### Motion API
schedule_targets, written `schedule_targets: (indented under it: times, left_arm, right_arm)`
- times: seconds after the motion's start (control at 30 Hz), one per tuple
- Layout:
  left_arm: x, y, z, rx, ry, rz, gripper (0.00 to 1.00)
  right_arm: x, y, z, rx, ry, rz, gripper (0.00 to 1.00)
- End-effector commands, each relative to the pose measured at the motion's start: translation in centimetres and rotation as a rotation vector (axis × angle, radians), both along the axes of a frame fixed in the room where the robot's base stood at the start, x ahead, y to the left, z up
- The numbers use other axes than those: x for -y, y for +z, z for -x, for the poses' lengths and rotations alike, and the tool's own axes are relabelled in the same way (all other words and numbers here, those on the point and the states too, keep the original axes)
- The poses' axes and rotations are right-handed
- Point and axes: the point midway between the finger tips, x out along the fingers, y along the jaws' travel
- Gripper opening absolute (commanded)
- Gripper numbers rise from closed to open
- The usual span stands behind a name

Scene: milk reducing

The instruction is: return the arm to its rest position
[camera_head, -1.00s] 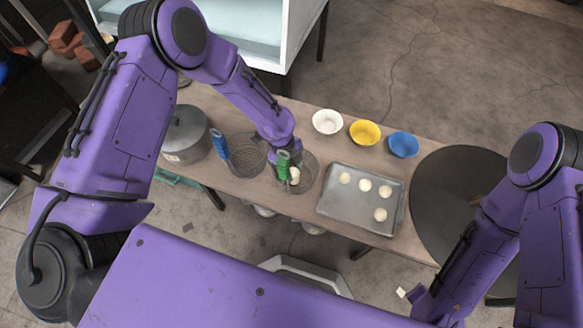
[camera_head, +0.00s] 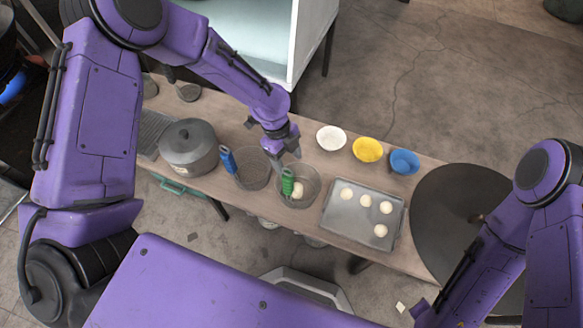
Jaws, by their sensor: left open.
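My left gripper (camera_head: 287,167) is open above the table, just behind a wire basket (camera_head: 311,196) with a green handle (camera_head: 287,183). Nothing shows between its fingers. A pale round dough ball (camera_head: 298,189) lies in that basket. A second wire basket (camera_head: 254,172) with a blue handle (camera_head: 228,160) stands to the left and looks empty. My right arm comes in at the right, but its gripper is not in view.
A lidded grey pot (camera_head: 188,148) stands left of the baskets. A metal tray (camera_head: 350,228) holds several dough balls. White (camera_head: 331,138), yellow (camera_head: 367,150) and blue (camera_head: 404,162) bowls line the back edge. A dark round table (camera_head: 455,200) is at right.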

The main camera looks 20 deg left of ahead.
Motion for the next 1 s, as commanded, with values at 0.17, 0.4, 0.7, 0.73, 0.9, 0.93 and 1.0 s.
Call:
schedule_targets:
  times: [0.17,0.4,0.7,0.73,0.9,0.93,1.0]
  left_arm:
    - [-0.2,0.7,0.0,-0.001,-0.001,0.0,0.65]
    - [-0.2,0.6,0.0,0.0,-0.001,0.0,0.65]
    - [-0.2,3.2,-0.1,0.001,-0.001,-0.001,0.65]
    - [-0.2,4.5,-0.1,0.001,-0.001,-0.001,0.65]
    - [-0.2,12.0,-0.1,0.0,-0.001,0.0,0.65]
    - [-0.2,12.7,0.0,0.0,-0.001,0.0,0.65]
    - [-0.2,14.5,0.0,-0.001,-0.001,0.0,0.65]
  right_arm:
    - [0.0,0.1,0.0,0.0,0.0,0.0,0.43]
    - [0.0,0.1,0.0,0.0,0.0,0.0,0.43]
    - [0.0,2.6,0.0,0.0,0.0,0.0,0.43]
    - [0.0,3.9,0.0,0.0,0.0,0.0,0.43]
    - [0.0,11.5,0.0,0.001,0.0,0.001,0.43]
    - [0.0,12.3,0.0,0.001,0.0,0.001,0.43]
    - [0.0,14.0,0.0,0.0,0.0,0.0,0.43]
